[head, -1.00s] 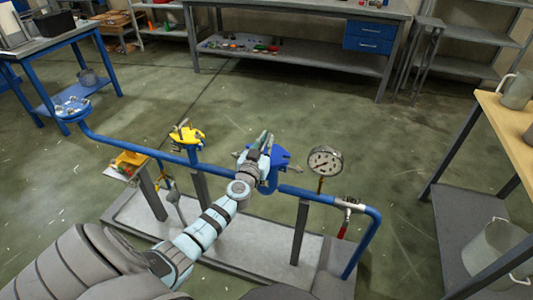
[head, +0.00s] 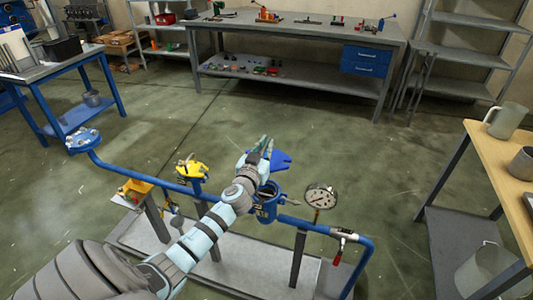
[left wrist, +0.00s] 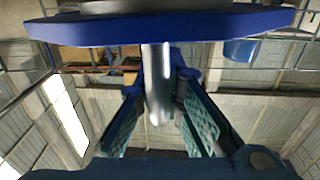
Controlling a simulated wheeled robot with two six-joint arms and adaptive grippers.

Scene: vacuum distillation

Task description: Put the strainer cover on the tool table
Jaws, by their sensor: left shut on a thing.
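The blue strainer cover (head: 282,160) is held in the air above the strainer body (head: 266,208), whose open top shows on the blue pipe line. My left gripper (head: 262,147) is shut on the cover. In the left wrist view the cover (left wrist: 160,27) is a broad blue plate across the top. A silver rod (left wrist: 157,90) runs from it between the fingers (left wrist: 160,115). A grey workbench (head: 300,32) with tools on its top stands at the back. My right gripper is not in view.
A pressure gauge (head: 321,197) stands on the pipe right of the strainer, and a yellow valve part (head: 191,168) left of it. A blue-legged table (head: 60,68) is at left, a wooden-topped table (head: 490,150) with mugs at right. Open floor lies before the workbench.

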